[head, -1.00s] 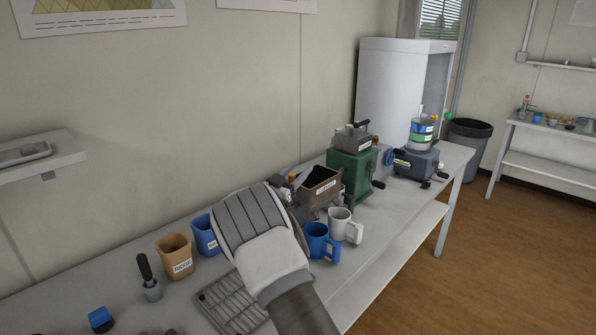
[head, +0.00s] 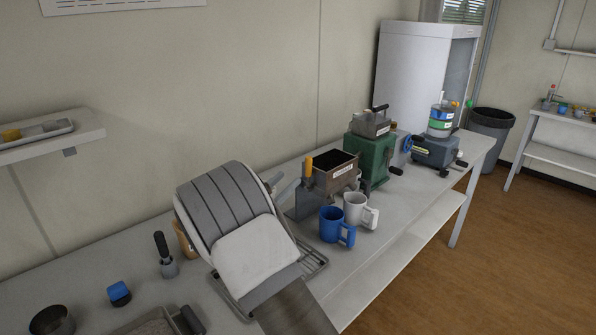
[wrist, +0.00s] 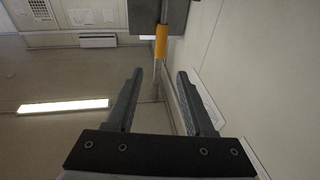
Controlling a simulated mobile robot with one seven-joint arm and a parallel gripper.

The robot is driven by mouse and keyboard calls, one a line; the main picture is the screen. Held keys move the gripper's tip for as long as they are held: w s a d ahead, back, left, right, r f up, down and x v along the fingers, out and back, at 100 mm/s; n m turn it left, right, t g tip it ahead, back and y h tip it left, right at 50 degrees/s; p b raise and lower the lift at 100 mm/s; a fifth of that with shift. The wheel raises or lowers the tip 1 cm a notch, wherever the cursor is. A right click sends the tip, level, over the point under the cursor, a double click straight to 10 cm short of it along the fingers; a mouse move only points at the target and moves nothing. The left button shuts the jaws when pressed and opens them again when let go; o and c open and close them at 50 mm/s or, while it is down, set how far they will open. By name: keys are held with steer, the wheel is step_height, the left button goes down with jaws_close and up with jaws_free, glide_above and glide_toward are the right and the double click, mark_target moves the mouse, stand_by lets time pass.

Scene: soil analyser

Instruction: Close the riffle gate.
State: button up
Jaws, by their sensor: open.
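The riffle box (head: 335,178) is a dark, open-topped hopper with a label, standing on the bench just beyond my arm in the head view. A lever with an orange-yellow handle (head: 308,165) stands upright at its left side, likely the gate's handle. The wrist view shows the yellow handle (wrist: 161,42) on a metal rod beside a grey block. My gripper (wrist: 159,75) is open and empty, with the handle beyond its fingertips, roughly in line with the gap. In the head view my wrist hides most of the gripper. The gate plate itself cannot be made out.
A blue mug (head: 335,226) and a white mug (head: 357,209) stand right in front of the riffle box. A green machine (head: 371,157) stands behind it. A wire rack (head: 314,262) lies under my arm. An orange cup (head: 184,240) is partly hidden by my wrist.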

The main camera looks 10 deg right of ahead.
steer(key=shift+v, duration=1.35)
step_height(320, 180, up, 11)
steer(key=d+n+y, duration=0.1)
steer(key=n+y, duration=0.2)
steer(key=y, duration=0.8)
steer(key=s+r+n+g+y+p, duration=0.1)
steer(key=s+r+n+y, duration=0.25)
steer(key=s, duration=0.25)
steer(key=s+d+f+g, duration=0.2)
steer(key=s+d, duration=0.1)
steer(key=s, duration=0.8)
steer(key=s+d+f+n+g, duration=0.1)
steer(key=s+d+g, duration=0.2)
steer(key=s, duration=0.7)
steer(key=s+d+f+n+g+p, duration=0.1)
steer(key=s+d+f+g, duration=0.1)
steer(key=s, duration=0.9)
steer(key=shift+s+d+f+g+h, duration=0.3)
steer(key=shift+d+f+g+h, duration=0.05)
steer(key=shift+d+g, duration=0.25)
